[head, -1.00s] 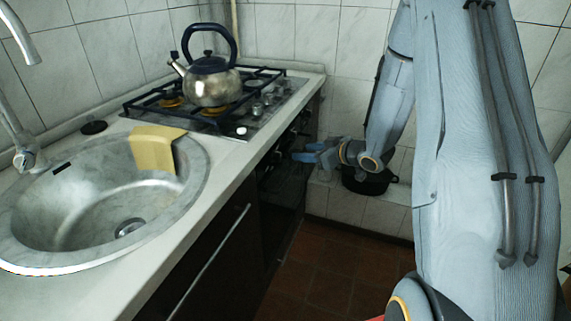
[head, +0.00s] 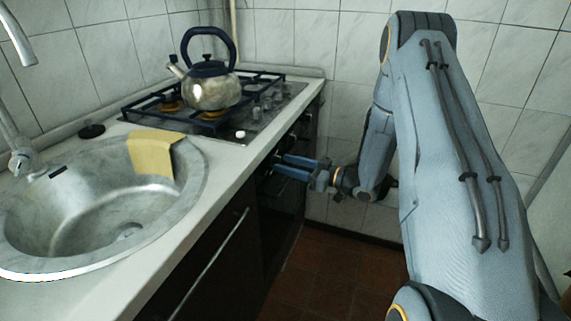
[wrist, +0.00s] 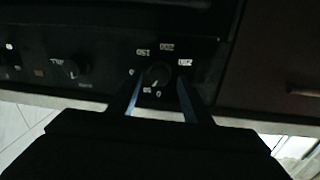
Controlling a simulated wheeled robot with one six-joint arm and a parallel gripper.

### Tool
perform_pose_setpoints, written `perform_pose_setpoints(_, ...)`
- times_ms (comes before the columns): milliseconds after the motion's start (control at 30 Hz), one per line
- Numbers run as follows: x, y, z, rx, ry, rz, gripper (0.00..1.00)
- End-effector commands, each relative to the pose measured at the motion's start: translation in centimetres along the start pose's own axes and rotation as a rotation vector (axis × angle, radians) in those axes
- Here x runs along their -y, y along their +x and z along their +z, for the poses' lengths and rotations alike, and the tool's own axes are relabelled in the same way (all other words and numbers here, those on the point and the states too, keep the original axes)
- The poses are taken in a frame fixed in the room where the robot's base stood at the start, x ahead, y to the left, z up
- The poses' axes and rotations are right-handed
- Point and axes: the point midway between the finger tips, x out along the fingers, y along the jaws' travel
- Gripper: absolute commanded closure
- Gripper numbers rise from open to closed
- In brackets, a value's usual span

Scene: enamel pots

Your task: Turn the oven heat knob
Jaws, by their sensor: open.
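The oven heat knob (wrist: 157,76) is a small dark round knob ringed by pale temperature numbers on the black oven panel, seen in the wrist view. My gripper (wrist: 158,88) is open there, with one finger on each side of the knob. I cannot tell whether the fingers touch it. In the head view my gripper (head: 278,165) points left at the oven front (head: 284,198), below the worktop edge. The knob itself is not clear in the head view.
Another knob (wrist: 72,68) sits on the same panel. A metal kettle (head: 211,90) stands on the gas hob (head: 258,122) above. A sink (head: 70,215) with a yellow cloth (head: 152,155) is in the worktop to the left. The tiled floor (head: 315,275) is clear.

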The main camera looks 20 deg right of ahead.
Motion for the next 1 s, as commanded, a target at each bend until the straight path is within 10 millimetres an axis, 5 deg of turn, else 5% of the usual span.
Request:
perform_pose_setpoints(367,-0.01,0.95,0.02,0.001,0.0,0.001,0.55)
perform_pose_setpoints(633,-0.01,0.93,0.01,0.001,0.0,0.001,0.96)
perform_pose_setpoints(1000,-0.01,0.93,0.04,-0.005,-0.071,0.001,0.96)
